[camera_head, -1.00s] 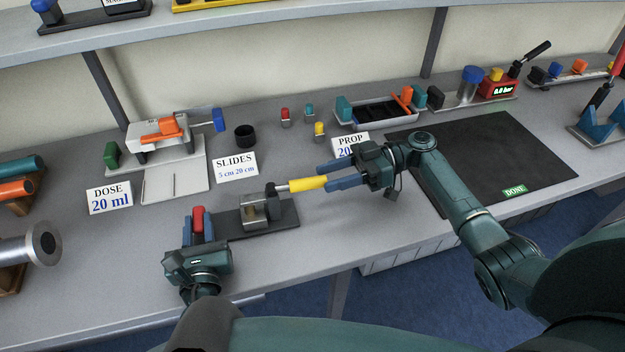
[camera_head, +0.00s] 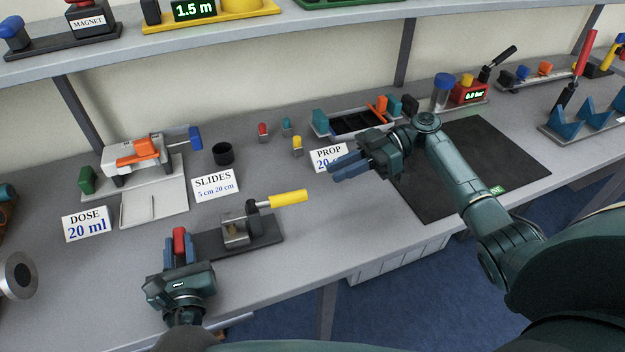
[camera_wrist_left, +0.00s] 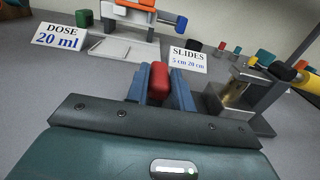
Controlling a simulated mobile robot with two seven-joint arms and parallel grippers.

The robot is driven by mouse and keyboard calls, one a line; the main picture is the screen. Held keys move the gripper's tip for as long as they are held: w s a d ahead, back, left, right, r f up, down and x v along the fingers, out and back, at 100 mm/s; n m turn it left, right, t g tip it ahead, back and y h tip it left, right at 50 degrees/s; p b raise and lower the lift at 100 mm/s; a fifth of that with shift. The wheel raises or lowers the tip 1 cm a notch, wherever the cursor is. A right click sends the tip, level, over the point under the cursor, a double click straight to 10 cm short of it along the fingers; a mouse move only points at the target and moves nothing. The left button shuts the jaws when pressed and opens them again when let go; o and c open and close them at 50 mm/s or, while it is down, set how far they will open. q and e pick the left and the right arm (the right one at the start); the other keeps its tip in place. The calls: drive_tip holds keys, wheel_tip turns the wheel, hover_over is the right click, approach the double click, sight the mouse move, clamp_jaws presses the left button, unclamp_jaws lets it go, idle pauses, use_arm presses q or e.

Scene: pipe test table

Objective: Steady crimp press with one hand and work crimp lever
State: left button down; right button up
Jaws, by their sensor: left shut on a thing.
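The crimp press (camera_head: 236,228) is a grey metal block on a dark base plate (camera_head: 268,232) near the table's front. Its lever has a yellow handle (camera_head: 289,198) that points right, nearly level above the plate. A red grip (camera_head: 180,242) stands at the base's left end. My left gripper (camera_head: 179,250) is shut on the red grip; it also shows between the fingers in the left wrist view (camera_wrist_left: 159,82). My right gripper (camera_head: 345,168) is open and empty, to the right of and behind the yellow handle's end, apart from it.
Behind the press stand a SLIDES card (camera_head: 215,185), a black cup (camera_head: 223,153) and a PROP card (camera_head: 328,157). A dosing rig (camera_head: 138,155) stands back left. A dark mat (camera_head: 480,165) lies to the right. The table's front edge is close to the press.

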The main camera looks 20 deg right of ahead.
drive_tip(key=s+r+h, duration=0.1)
drive_tip(key=r, duration=0.2)
drive_tip(key=s+a+r+n+t+h, duration=0.1)
drive_tip(key=r+h, duration=0.1)
drive_tip(key=r, duration=0.1)
drive_tip(key=r+n+t+h, duration=0.1)
drive_tip(key=r+h, duration=0.1)
drive_tip(key=r, duration=0.1)
drive_tip(key=shift+s+a+r, duration=0.3)
drive_tip(key=shift+s+r, duration=0.05)
drive_tip(key=shift+s, duration=0.05)
clamp_jaws()
hover_over(294, 195)
drive_tip(key=s+d, duration=0.1)
drive_tip(key=d, duration=0.1)
wheel_tip(294, 195, down, 5)
drive_tip(key=f, duration=0.2)
drive_tip(key=a+f, duration=0.1)
drive_tip(key=shift+w+f+h, duration=0.25)
drive_tip(key=shift+f+h, duration=0.05)
drive_tip(key=shift+f, duration=0.05)
drive_tip(key=shift+w+f, duration=0.1)
drive_tip(key=shift+f, duration=0.45)
drive_tip(key=shift+d+f, duration=0.15)
drive_tip(key=shift+f, duration=0.7)
